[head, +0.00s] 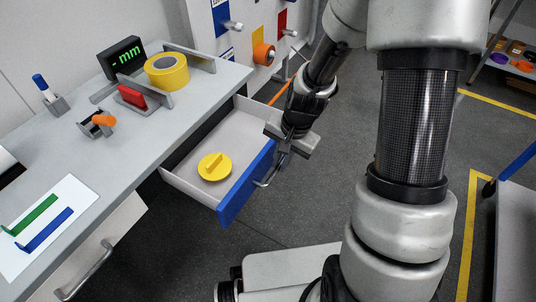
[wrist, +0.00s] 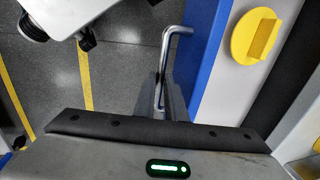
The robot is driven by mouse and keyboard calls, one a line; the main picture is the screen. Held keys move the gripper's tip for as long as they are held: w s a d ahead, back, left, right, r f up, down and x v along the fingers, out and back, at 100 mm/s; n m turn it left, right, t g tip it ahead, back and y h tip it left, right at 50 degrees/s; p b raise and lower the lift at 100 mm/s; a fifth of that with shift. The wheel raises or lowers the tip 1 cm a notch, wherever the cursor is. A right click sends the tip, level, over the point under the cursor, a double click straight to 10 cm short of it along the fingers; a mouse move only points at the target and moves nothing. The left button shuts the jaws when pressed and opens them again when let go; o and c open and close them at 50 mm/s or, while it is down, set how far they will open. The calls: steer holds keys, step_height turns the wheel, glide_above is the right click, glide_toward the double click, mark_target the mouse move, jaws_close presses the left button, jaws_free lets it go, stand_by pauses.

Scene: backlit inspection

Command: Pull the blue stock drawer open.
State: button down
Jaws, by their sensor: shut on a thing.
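The blue-fronted stock drawer (head: 245,184) stands pulled out from under the grey bench in the head view. Its pale inside shows, with a round yellow piece with a raised grip (head: 214,166) lying in it. In the wrist view the blue front (wrist: 208,62) runs beside the metal bar handle (wrist: 166,62). My gripper (head: 283,156) is at the drawer front in the head view, and in the wrist view its fingers (wrist: 171,104) are closed around the handle.
The bench (head: 190,112) holds a yellow tape roll (head: 167,71), a red block, a digital display (head: 122,57) and green and blue strips on a white sheet. A second drawer with a handle (head: 85,271) is at lower left. Open floor (head: 300,205) lies before the drawer.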

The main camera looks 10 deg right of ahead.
steer(key=shift+s+d, duration=0.45)
steer(key=shift+d, duration=0.15)
steer(key=c, duration=1.8)
jaws_free()
steer(key=d+r+p, duration=0.1)
steer(key=r, duration=0.4)
steer(key=s+r+p, duration=0.1)
steer(key=r+p, duration=0.1)
steer(key=r, duration=0.4)
steer(key=s+d+r+p, duration=0.1)
steer(key=r+p, duration=0.1)
steer(key=r, duration=0.4)
steer(key=shift+d, duration=0.35)
